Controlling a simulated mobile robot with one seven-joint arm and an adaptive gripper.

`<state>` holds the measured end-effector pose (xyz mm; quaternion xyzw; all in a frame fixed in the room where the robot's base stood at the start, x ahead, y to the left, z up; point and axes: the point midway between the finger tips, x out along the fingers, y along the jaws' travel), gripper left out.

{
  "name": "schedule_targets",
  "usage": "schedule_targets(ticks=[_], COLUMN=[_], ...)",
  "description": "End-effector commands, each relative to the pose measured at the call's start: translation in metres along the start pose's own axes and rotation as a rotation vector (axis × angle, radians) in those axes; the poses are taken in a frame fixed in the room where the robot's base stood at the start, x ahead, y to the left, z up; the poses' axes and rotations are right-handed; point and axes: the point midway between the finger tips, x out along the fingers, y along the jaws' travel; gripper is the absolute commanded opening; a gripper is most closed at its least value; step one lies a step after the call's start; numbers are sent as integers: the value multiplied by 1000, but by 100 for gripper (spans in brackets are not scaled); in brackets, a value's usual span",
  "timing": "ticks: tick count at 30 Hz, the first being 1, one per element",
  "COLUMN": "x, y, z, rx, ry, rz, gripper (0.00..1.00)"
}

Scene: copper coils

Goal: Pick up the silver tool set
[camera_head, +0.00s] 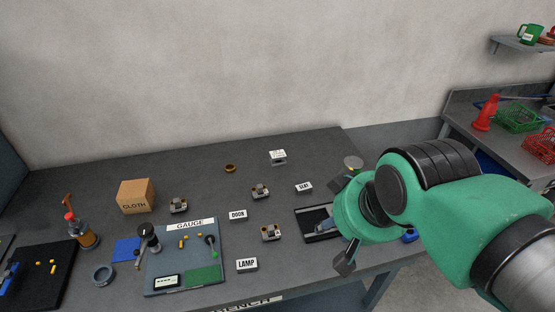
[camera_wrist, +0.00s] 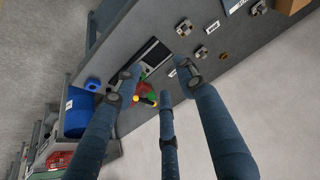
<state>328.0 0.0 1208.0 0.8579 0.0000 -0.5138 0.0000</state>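No item is clearly marked as the silver tool set. A black tray (camera_head: 312,215) with a greyish-blue item (camera_head: 326,226) in it lies near the right end of the workbench, partly hidden by my arm. This tray also shows in the wrist view (camera_wrist: 153,52); whether its content is the silver tool set I cannot tell. My gripper (camera_head: 344,225) is above the bench's right end, just right of the tray. In the wrist view its three fingers (camera_wrist: 158,86) are spread apart, with nothing between them. The gripper is open.
Small metal blocks (camera_head: 271,233), a gauge board (camera_head: 158,270), a cloth box (camera_head: 136,196) and label signs stand on the bench. In the wrist view, red, green and yellow items (camera_wrist: 145,96) lie beyond the fingers. A side table with baskets (camera_head: 521,118) is at right.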

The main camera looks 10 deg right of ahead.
Motion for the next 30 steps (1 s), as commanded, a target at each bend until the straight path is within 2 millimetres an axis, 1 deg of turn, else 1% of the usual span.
schedule_targets(ticks=[2, 3, 8, 9, 17, 22, 26, 30], x=[0, 0, 0, 0, 0, -1, 0, 2], y=[0, 0, 0, 0, 0, 0, 0, 0], z=[0, 0, 0, 0, 0, -7, -22, -49], rx=[0, 0, 0, 0, 0, -1, -2, -5], ry=[0, 0, 0, 0, 0, -1, -5, -11], rz=[0, 0, 0, 0, 0, -1, -2, -4], gripper=[40, 42, 74, 77, 77, 77, 77, 77])
